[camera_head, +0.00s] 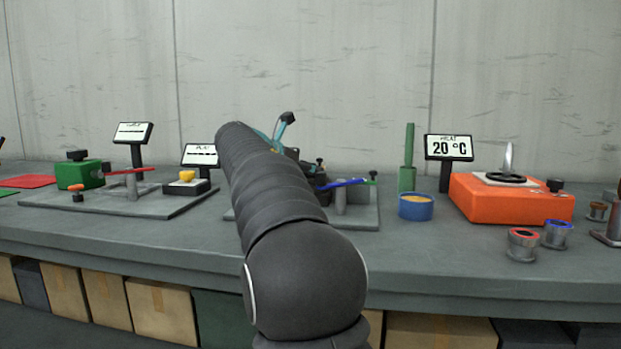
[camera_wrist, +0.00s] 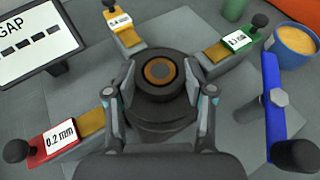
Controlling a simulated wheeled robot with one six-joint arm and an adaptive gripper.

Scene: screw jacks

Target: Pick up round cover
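In the wrist view a dark round piece with a brown ring at its top (camera_wrist: 160,72), which looks like the round cover, sits on a wider dark round base. My gripper (camera_wrist: 159,80) is open, with one finger on the left and one on the right of this piece. The fingertips are close to its sides; I cannot tell whether they touch. In the head view my own arm hides most of this spot and the round piece cannot be made out there.
Red (camera_wrist: 58,136), yellow (camera_wrist: 122,27) and green (camera_wrist: 235,41) labelled tabs surround the round piece. A blue lever (camera_wrist: 272,110) stands at right, near a blue cup (camera_head: 416,208). A display (camera_wrist: 35,35) is at upper left. An orange hot plate (camera_head: 510,203) stands farther right on the bench.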

